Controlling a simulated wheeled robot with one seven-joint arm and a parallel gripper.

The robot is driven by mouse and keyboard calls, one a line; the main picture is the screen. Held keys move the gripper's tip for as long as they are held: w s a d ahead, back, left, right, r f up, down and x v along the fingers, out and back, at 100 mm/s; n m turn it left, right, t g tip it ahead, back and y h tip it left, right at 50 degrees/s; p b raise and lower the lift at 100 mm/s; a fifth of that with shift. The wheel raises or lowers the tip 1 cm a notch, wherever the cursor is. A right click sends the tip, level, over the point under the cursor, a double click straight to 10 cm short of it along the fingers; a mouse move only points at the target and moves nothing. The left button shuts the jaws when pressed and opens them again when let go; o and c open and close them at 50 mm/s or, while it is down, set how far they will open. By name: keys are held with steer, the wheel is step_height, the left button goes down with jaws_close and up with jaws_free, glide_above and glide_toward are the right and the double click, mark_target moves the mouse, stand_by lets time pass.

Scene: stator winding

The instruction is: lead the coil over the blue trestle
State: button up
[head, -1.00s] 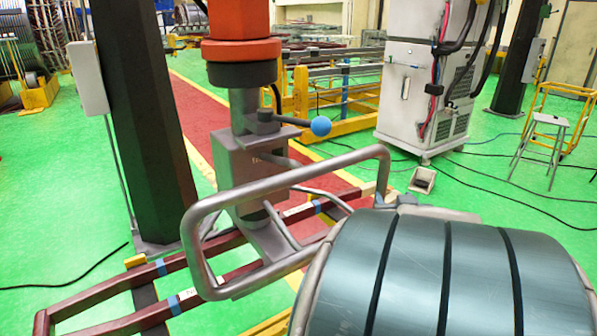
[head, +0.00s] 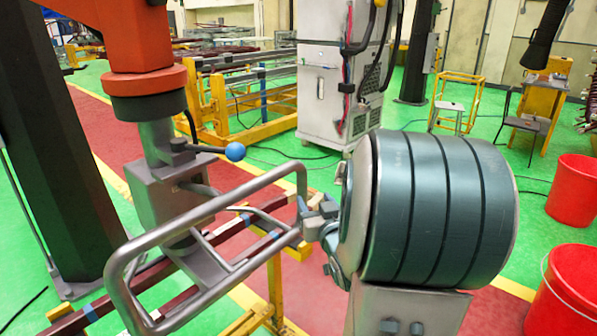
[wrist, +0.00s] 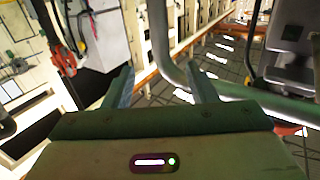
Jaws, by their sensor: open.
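The coil (head: 232,246) is a long dark-red loop with blue bands, behind and below a grey tube handle frame (head: 205,212). The frame hangs under an orange lifting arm (head: 142,50) and hides part of the coil. My gripper (head: 302,208) is at the frame's right end. In the wrist view its two fingers (wrist: 160,88) are apart, with nothing held between them. The grey tube (wrist: 178,65) runs just beyond the fingers and passes behind the right one; I cannot tell whether they touch. I cannot make out a blue trestle for certain.
A yellow stand (head: 276,292) is below the coil's right end. A dark column (head: 55,140) stands at left. A white cabinet (head: 335,95) and a yellow barrier (head: 215,100) are behind. Red buckets (head: 575,190) stand at right. Green floor is open between them.

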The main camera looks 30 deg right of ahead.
mark_target(304, 183)
steer(key=shift+p+x, duration=2.05)
steer(key=shift+x, duration=3.7)
jaws_close()
